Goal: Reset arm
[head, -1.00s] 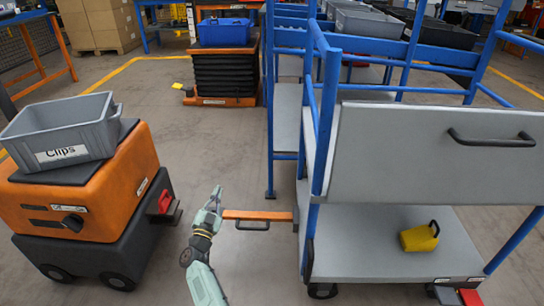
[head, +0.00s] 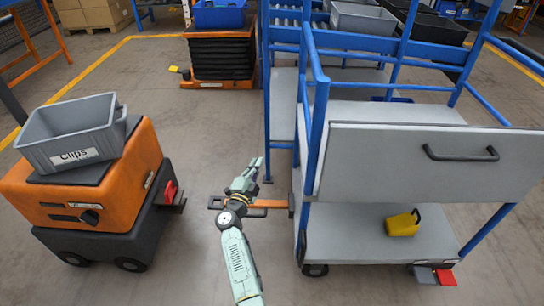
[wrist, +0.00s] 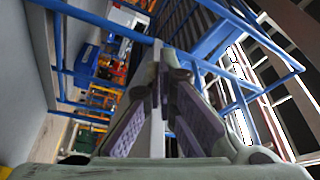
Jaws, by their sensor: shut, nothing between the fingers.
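My gripper (head: 258,165) shows in the middle of the head view, at the end of my pale green arm, which reaches up from the bottom edge. It is shut with nothing between its fingers. It is in the gap between the orange cart on the left and the blue-framed trolley on the right. In the wrist view my fingers (wrist: 158,95) come together, with blue rails beyond them. Behind my wrist in the head view, an orange bar (head: 272,202) with a dark handle sticks out from the trolley's left side; my wrist hides part of it.
The orange cart (head: 135,160) carries a grey bin labelled Clips (head: 80,115). The blue-framed trolley (head: 312,130) has a grey panel with a black handle (head: 460,154) and a yellow object (head: 402,224) on its lower shelf. A lift table (head: 220,60) stands behind. Floor is clear at bottom left.

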